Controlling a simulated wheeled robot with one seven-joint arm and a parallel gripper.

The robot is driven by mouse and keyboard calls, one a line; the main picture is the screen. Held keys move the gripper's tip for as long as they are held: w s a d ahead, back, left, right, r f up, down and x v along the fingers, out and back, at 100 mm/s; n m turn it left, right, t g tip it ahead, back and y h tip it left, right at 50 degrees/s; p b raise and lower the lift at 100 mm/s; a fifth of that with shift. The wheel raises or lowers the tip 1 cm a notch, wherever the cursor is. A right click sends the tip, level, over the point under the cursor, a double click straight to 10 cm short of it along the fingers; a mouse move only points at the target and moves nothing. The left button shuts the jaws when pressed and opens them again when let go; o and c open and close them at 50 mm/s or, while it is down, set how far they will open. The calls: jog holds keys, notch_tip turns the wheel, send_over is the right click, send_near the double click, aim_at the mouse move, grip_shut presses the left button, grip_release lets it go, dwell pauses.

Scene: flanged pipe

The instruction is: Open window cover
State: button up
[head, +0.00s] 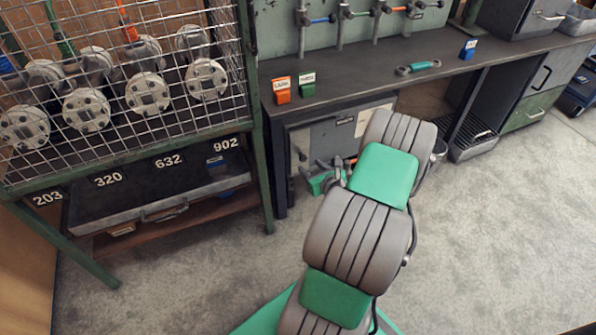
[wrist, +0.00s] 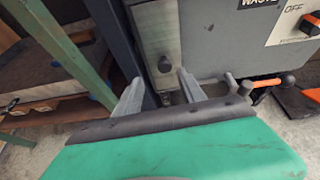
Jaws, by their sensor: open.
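I cannot clearly make out a window cover in either view. The grey cabinet panel (head: 340,133) under the bench has a white label, and my arm hides its lower right part. In the wrist view the same panel (wrist: 228,45) carries a "WASTE" label and an orange switch beside "OFF". My gripper (head: 328,168) is low in front of this panel, partly behind my arm. In the wrist view my gripper (wrist: 160,88) is open with nothing held between its fingers. It points at the panel's lower left edge, beside a dark upright post (wrist: 120,45).
A wire-mesh cage (head: 125,80) with several flanged pipes stands left, above a tray (head: 155,195) and numbers 203, 320, 632, 902. The floor (head: 480,230) at right is clear.

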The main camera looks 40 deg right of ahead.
aim_at(304, 159)
jog(key=shift+m, duration=0.3)
jog(key=b+x, duration=0.1)
jog(key=x, duration=0.4)
jog(key=d+b+x, duration=0.1)
jog(key=x, duration=0.1)
jog(key=shift+w+f+b, duration=0.15)
jog(key=shift+f+b, duration=0.05)
jog(key=shift+b, duration=0.1)
jog(key=shift+c, duration=0.5)
grip_shut()
